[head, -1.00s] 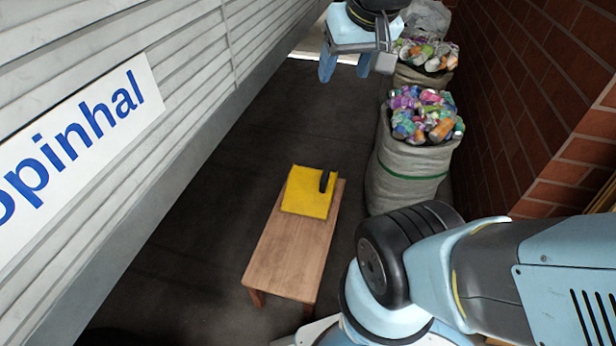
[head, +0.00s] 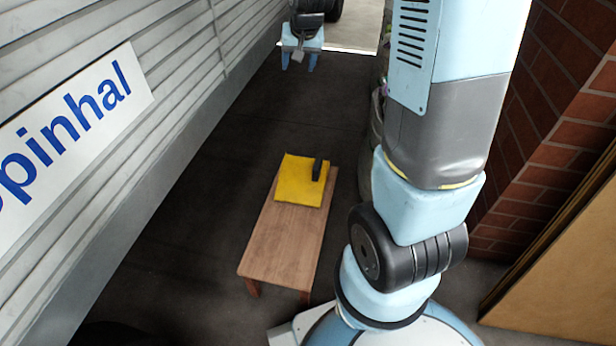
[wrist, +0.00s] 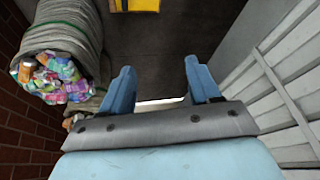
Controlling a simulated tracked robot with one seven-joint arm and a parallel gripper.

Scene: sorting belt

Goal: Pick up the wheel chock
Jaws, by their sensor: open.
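A small dark upright block (head: 317,169), which looks like the wheel chock, is at the right side of a flat yellow pad (head: 298,188). The pad lies on the far end of a low wooden bench (head: 280,243). My gripper (head: 298,64) is open and empty, high in the head view, well beyond the bench and apart from it. In the wrist view its two blue fingers (wrist: 158,78) are spread with nothing between them. Part of the yellow pad (wrist: 143,5) shows at that view's top edge; the block is not clearly seen there.
A slatted wall (head: 150,130) with a blue-lettered sign runs along the left. A brick wall (head: 560,110) stands on the right. A sack of crushed cans (wrist: 62,38) shows in the wrist view, mostly hidden by my arm in the head view. The dark floor (head: 190,230) is clear.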

